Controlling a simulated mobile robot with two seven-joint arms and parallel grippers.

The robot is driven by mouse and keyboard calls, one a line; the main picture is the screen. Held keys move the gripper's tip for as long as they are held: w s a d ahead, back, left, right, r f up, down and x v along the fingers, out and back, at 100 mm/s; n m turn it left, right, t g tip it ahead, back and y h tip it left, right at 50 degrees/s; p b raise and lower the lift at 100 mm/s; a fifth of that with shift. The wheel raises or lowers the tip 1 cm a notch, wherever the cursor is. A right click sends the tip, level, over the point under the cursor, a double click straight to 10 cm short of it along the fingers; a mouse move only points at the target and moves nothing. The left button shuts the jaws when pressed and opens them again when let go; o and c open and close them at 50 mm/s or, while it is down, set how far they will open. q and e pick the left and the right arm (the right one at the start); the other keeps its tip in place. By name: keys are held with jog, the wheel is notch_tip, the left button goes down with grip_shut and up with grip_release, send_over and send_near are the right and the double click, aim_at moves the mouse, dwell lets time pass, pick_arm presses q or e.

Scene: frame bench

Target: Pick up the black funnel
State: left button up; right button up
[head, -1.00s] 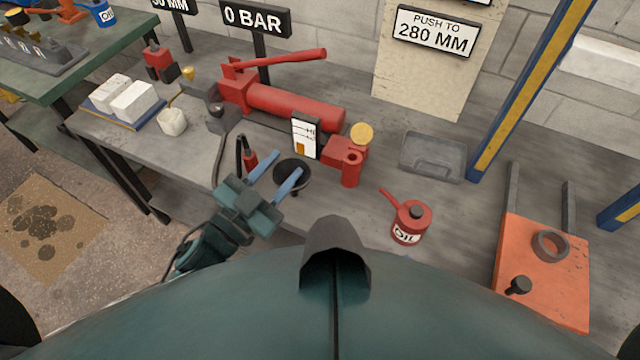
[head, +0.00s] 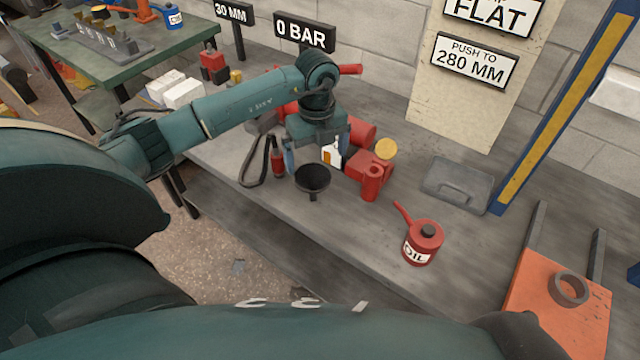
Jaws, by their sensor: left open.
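The black funnel (head: 312,178) is near the front edge of the grey bench, wide mouth up and narrow stem pointing down. My left gripper (head: 314,160) reaches in from the left over the bench. Its blue fingers are apart and empty. They point down just behind the funnel in the picture, one toward each side of it. I cannot tell whether either finger touches the funnel. The funnel's rim is in plain view. My right gripper is not in view.
A red hand pump (head: 371,180) stands close right of the funnel, with a white label card (head: 331,153) behind. A black hose (head: 252,163) and a red-handled tool (head: 277,160) are at left. A red oil can (head: 423,243) and grey tray (head: 455,184) are farther right.

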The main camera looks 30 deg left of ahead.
pick_arm(q)
send_over(314, 184)
jog(key=s+d, duration=0.1)
jog(key=d, duration=0.1)
notch_tip(314, 184, down, 5)
jog(key=shift+s+a+r, duration=0.1)
jog(key=shift+a, duration=0.05)
jog(key=shift+s+a+f+p, duration=0.1)
jog(key=shift+a+f+p, duration=0.1)
jog(key=shift+f, duration=1.2)
jog(key=shift+a+f+p, duration=0.15)
jog(key=shift+f+p, duration=0.05)
jog(key=shift+f, duration=1.15)
jog(key=shift+c, duration=0.3)
jog(key=c, duration=0.9)
